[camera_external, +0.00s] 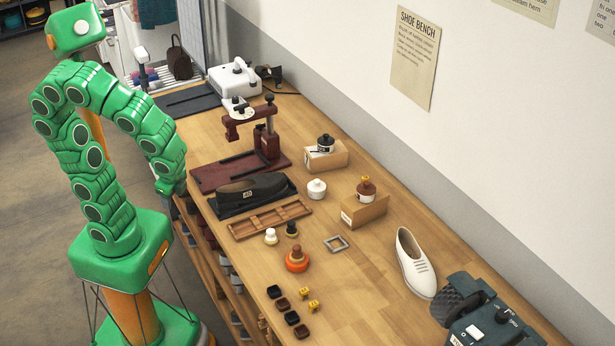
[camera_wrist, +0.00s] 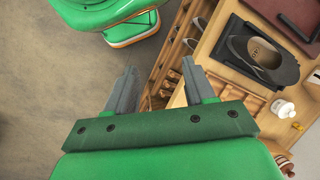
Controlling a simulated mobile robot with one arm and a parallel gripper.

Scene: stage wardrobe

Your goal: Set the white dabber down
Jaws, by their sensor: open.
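The white dabber (camera_external: 271,236), a small pale knobbed piece, stands upright on the wooden bench (camera_external: 365,290) near its front edge. A dark dabber (camera_external: 291,229) stands just right of it. My gripper (camera_external: 178,190) hangs beside the bench's front edge, left of the dark shoe and well apart from the dabber. In the wrist view my gripper (camera_wrist: 158,68) is open, with nothing between its fingers. I cannot make out the white dabber in the wrist view.
A wooden tray (camera_external: 270,219), a dark shoe (camera_external: 252,189), a white pot (camera_external: 316,189) and an orange pot (camera_external: 297,261) are around the dabbers. A metal frame (camera_external: 336,244) lies to the right. Small dark and yellow blocks lie at the front. Bare bench top shows between these things.

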